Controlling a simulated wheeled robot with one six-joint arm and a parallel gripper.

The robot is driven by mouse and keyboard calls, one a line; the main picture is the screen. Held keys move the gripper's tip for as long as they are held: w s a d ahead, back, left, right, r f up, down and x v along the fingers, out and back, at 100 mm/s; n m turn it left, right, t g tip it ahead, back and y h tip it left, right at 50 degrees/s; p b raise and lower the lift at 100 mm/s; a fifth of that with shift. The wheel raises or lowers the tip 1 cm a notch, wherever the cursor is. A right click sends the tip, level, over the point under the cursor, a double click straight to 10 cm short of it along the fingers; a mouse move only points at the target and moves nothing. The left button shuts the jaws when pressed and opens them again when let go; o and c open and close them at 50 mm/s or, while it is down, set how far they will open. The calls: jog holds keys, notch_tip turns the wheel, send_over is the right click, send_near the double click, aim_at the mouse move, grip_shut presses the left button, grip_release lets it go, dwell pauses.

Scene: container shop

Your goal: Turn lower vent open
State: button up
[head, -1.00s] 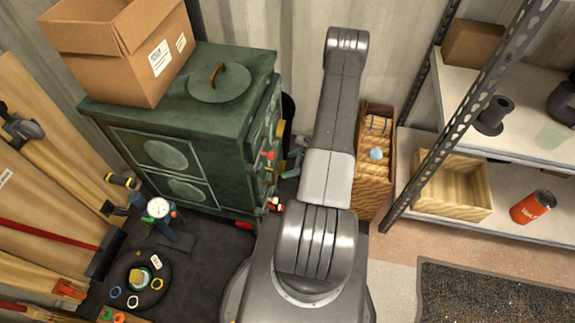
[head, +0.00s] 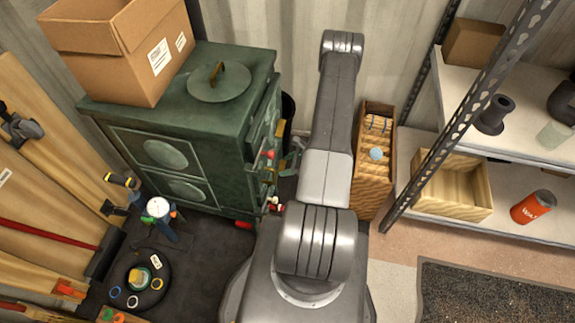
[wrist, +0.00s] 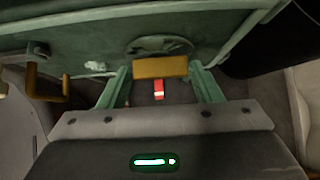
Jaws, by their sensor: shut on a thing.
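The green stove (head: 185,130) stands left of my arm in the head view. In the wrist view its dark green face fills the top, with a round vent disc (wrist: 160,45) low on it. A flat brass tab (wrist: 160,67) sticks out in front of the disc and lies nearly level. My gripper (wrist: 160,74) has one green finger on each side of this tab and is shut on it. In the head view the vent and the fingertips are mostly hidden at the stove's right side.
A brass hooked handle (wrist: 45,85) juts out at left in the wrist view. A small red and white piece (wrist: 158,90) shows below the tab. A cardboard box (head: 120,50) sits on the stove. A wooden crate (head: 375,165) and metal shelves (head: 500,145) stand right of my arm.

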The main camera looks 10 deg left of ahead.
jog(key=shift+s+f+t+b, duration=0.1)
jog(key=shift+f+t+b, duration=0.15)
jog(key=shift+b, duration=0.4)
jog(key=n+t+b, duration=0.1)
jog(key=t+b, duration=0.1)
jog(key=b, duration=0.4)
jog(key=s+n+t+b, duration=0.1)
jog(key=b, duration=0.6)
jog(key=n+t+b, duration=0.1)
jog(key=t+b, duration=0.1)
jog(key=b, duration=0.4)
jog(key=shift+s+f+t+b, duration=0.25)
jog(key=shift+f+t+b, duration=0.05)
jog(key=shift+f+t, duration=0.1)
jog(key=shift+s+r+n+t+b, duration=0.15)
jog(key=shift+n+t+b, duration=0.3)
jog(key=shift+b, duration=1)
jog(key=shift+r, duration=0.1)
jog(key=o, duration=1)
